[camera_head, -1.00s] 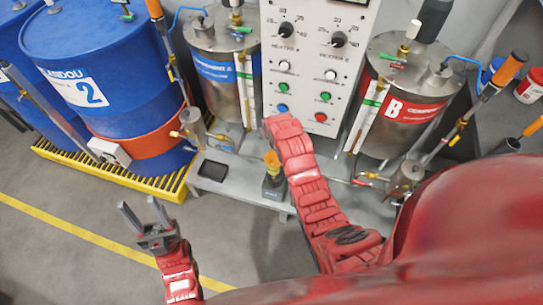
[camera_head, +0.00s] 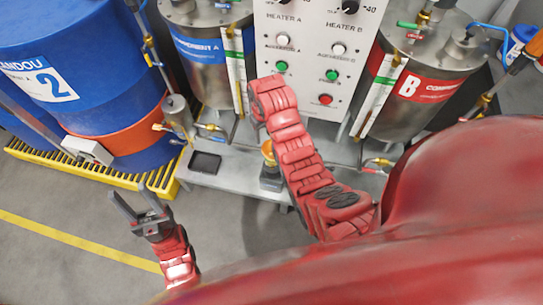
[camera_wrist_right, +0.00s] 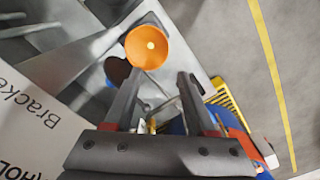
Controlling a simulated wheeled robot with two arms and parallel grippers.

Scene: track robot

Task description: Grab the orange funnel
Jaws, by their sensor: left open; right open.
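The orange funnel (camera_head: 267,150) sits on top of a small dark stand on the grey bench in the head view, partly covered by my right arm. In the right wrist view, the funnel (camera_wrist_right: 147,47) shows its round wide mouth beyond the fingertips of my right gripper (camera_wrist_right: 158,84). That gripper is open and empty, and the funnel lies just past the left finger in the picture. In the head view my right gripper is hidden behind its own arm. My left gripper (camera_head: 136,210) is open and empty over the floor, left of the bench.
A control panel (camera_head: 306,70) stands behind the bench (camera_head: 231,178), between tanks A (camera_head: 207,75) and B (camera_head: 425,85). A black tray (camera_head: 205,163) lies left of the funnel. Blue drums (camera_head: 90,75) stand on a yellow-edged pallet at left. The floor in front is clear.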

